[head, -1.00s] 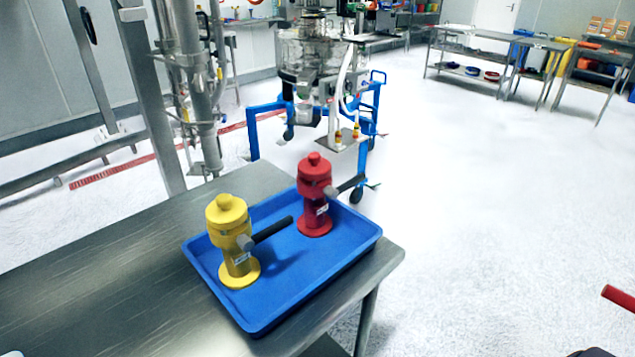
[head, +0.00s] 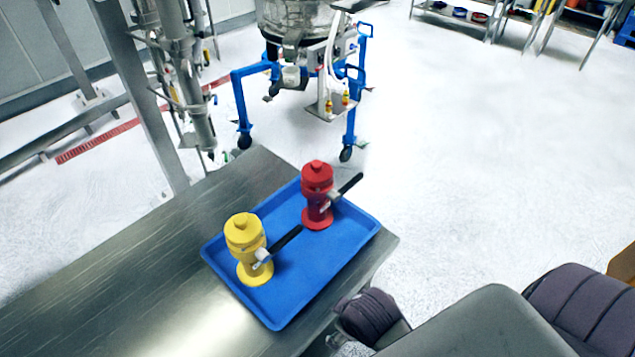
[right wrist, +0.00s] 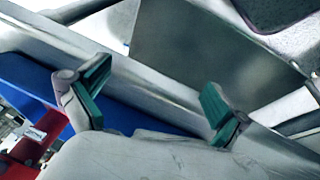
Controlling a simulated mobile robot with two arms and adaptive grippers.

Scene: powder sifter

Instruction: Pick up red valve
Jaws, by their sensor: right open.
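The red valve (head: 317,190) stands upright at the far side of the blue tray (head: 318,278), its black-handled lever pointing up to the right. Part of the red valve (right wrist: 25,148) shows at the lower left of the right wrist view, cut off by the edge. The yellow valve (head: 246,243) stands upright nearer in the same tray. My right gripper (right wrist: 157,95) is open and empty, its green-padded fingers wide apart over the table edge, with the red valve to its left. In the head view my right arm comes in at the lower right. My left gripper is not in view.
The tray sits at the corner of a steel table (head: 120,290), whose left part is bare. A sifter machine on a blue wheeled frame (head: 240,105) and a metal post stand behind. White floor to the right is open.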

